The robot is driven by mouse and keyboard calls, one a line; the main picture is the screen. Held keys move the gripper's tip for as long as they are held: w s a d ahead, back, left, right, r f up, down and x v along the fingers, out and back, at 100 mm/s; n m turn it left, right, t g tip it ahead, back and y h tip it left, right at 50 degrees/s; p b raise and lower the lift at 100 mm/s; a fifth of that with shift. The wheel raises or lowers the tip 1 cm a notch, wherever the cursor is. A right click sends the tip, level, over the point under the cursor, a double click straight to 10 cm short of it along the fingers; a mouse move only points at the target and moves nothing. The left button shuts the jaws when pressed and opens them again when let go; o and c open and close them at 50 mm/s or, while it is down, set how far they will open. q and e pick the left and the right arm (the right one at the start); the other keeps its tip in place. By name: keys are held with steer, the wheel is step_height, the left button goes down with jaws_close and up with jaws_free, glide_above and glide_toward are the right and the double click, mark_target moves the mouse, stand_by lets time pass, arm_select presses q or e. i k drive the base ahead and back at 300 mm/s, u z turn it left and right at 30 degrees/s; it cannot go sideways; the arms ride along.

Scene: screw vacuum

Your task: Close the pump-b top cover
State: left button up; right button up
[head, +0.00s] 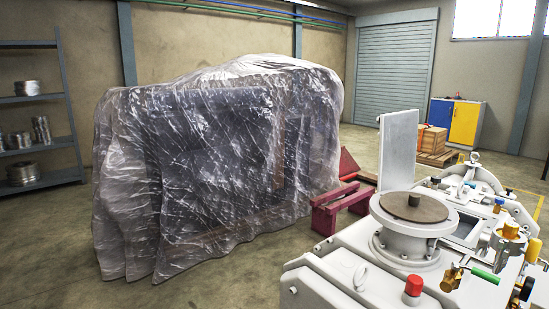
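A white-grey pump body (350,265) fills the lower right of the head view, cut off by the right and bottom edges. A flat, light grey panel (399,150) stands upright behind the round flange, looking like a raised cover. A rectangular opening (467,231) shows in the top of the pump, to the right of the flange. The hinge of the panel is hidden behind the flange. No label marks which pump this is. Neither of my grippers is in view.
A round flange (414,209) with a brown disc rises from the pump. A red knob (413,285) and a green handle (485,275) stick up nearby. A large plastic-wrapped machine (215,165) stands to the left, with dark red stands (335,212) between. The floor in front is clear.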

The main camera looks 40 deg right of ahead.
mark_target(398, 133)
steer(key=i, duration=2.65)
steer(key=z, duration=3.55)
steer(key=k, duration=0.5)
steer(key=u, duration=1.05)
steer(key=i, duration=1.05)
steer(key=z, duration=2.3)
steer(key=i, duration=0.45)
steer(key=u, duration=0.1)
